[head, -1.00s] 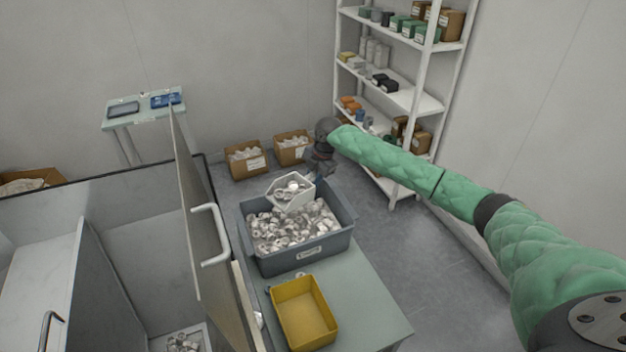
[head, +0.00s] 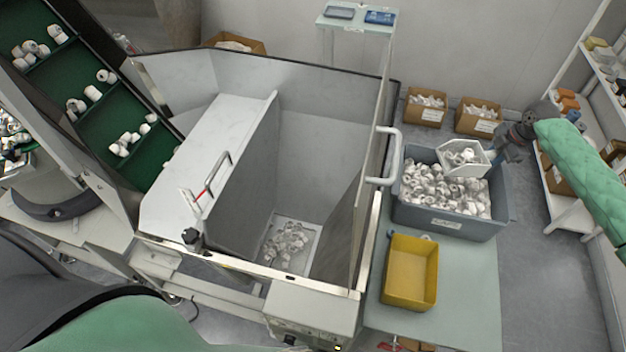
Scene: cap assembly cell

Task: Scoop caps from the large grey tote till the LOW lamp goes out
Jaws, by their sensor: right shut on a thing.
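The large grey tote (head: 448,222) stands on the table to the right of the hopper, holding many white caps (head: 440,190). My right gripper (head: 497,157) is shut on a white scoop (head: 483,168) above the tote's back right part. Caps lie in the scoop. The hopper (head: 315,150) is open at the top, with a small heap of caps (head: 287,243) at its bottom. A small yellow light (head: 338,348) shows at the bottom picture edge below the hopper; I cannot read its label. My left gripper is out of view.
A yellow bin (head: 410,272) stands in front of the tote. The hopper's raised side panel with a white handle (head: 386,155) stands between hopper and tote. A green cleated conveyor (head: 85,95) carries caps at the left. Cardboard boxes (head: 425,108) and shelves (head: 600,70) are behind.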

